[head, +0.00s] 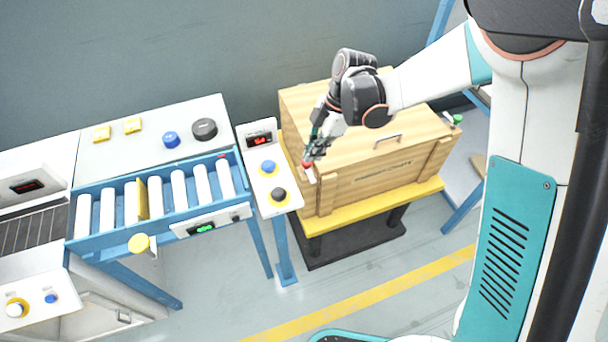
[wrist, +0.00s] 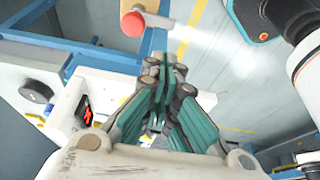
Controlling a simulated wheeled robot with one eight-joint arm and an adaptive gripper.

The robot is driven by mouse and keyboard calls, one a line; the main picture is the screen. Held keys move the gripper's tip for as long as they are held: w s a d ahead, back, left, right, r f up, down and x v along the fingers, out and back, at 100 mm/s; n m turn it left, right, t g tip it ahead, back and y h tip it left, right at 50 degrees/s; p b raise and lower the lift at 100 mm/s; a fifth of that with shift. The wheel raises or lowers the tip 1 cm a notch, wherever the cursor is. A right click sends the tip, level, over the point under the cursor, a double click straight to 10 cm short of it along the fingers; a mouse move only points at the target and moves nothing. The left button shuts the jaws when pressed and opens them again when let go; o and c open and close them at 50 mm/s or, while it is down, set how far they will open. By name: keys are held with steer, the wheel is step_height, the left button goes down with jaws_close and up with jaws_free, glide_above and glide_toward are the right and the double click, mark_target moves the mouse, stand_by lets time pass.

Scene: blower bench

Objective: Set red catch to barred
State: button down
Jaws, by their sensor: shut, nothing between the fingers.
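The red catch (head: 307,164) is a small red part with a white piece by it, at the front left corner of the wooden crate (head: 350,150) in the head view. My gripper (head: 312,154) reaches down to the left over that corner, its tips right by the red part. Whether they touch cannot be told, nor can the catch's setting, as it is small and partly covered. In the wrist view my gripper (wrist: 163,68) has its fingers together and empty. A red-ended round knob (wrist: 132,24) shows beyond the fingertips there, apart from them; I cannot tell whether it is the same catch.
A green-knobbed catch (head: 457,119) is at the crate's right end. Left of the crate stands a narrow panel (head: 257,190) with a red display and blue and black buttons. Further left is a blue roller conveyor (head: 160,200). Floor (head: 375,285) in front is clear.

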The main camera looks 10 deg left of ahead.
mark_target(310, 170)
steer(key=b+x, duration=0.3)
steer(key=x, duration=0.7)
steer(key=shift+w, duration=0.1)
stand_by(0.5)
